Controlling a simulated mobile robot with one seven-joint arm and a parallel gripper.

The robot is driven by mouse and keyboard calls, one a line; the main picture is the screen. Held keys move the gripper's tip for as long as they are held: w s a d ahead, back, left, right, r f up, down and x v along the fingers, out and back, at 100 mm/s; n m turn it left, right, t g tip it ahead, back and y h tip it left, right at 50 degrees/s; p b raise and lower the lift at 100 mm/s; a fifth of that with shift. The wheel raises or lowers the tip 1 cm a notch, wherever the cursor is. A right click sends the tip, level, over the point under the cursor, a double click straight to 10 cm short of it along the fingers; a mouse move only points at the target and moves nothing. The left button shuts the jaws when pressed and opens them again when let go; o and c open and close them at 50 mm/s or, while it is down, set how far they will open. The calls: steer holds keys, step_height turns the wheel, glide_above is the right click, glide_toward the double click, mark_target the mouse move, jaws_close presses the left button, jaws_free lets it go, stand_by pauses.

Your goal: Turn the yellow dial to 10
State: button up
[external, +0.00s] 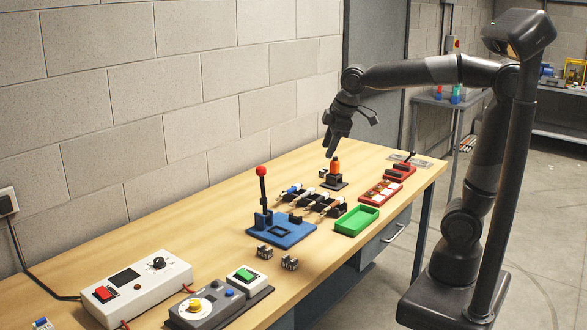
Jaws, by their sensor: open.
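The yellow dial (195,305) sits on a grey control box (210,308) at the near left of the wooden bench. A pale disc surrounds it; its pointer and numbers are too small to read. My gripper (331,151) hangs above the far half of the bench, pointing down, just over an orange-topped part on a black base (334,174). It is open and far from the dial. I cannot tell whether its fingertips touch the orange part.
A white power box (135,287) with a black knob stands behind the dial box, and a green button box (247,277) stands beside it. A blue base with a red-topped lever (282,230), a green tray (356,219) and red trays (381,192) line the bench. The wall is behind.

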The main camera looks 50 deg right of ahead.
steer(key=w+a+n+g, duration=0.1)
steer(key=w+a+n, duration=0.35)
steer(key=a, duration=0.55)
steer(key=n+g+y, duration=0.2)
steer(key=n+g, duration=0.4)
steer(key=n, duration=0.8)
glide_above(194, 301)
steer(key=w+d, duration=0.3)
step_height(194, 301, down, 16)
steer(key=x, duration=1)
steer(key=shift+a, duration=0.1)
steer(key=shift+c, duration=0.4)
steer(key=c, duration=0.9)
